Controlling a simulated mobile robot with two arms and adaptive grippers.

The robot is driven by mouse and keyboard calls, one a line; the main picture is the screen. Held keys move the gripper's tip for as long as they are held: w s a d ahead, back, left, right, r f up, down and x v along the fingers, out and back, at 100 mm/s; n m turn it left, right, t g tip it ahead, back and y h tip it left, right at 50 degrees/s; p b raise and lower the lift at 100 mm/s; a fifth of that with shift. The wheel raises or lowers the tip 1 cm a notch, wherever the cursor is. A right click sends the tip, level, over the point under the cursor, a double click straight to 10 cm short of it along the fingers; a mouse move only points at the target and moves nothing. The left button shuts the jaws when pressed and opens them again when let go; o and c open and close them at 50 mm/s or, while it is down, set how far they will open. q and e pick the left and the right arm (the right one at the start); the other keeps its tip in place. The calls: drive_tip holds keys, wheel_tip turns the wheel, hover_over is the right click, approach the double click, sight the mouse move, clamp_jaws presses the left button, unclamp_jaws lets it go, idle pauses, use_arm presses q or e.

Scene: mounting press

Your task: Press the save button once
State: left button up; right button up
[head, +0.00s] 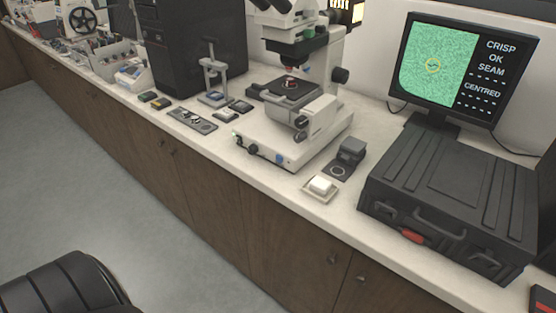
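A white square push button (321,186) sits on a low cream base near the counter's front edge, right of the microscope. It may be the save button, but I can read no label on it. A monitor (438,68) at the right shows a green speckled picture with a yellow ring, and the words CRISP, OK, SEAM and CENTRED. A white microscope (300,120) stands left of the button. Neither of my grippers is in view, and nothing touches the button.
A small dark grey device (350,153) with a ringed pad sits just behind the button. A large black case (450,200) lies to its right. Small trays and tools (192,120) lie left of the microscope. Floor (120,190) in front is mostly clear.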

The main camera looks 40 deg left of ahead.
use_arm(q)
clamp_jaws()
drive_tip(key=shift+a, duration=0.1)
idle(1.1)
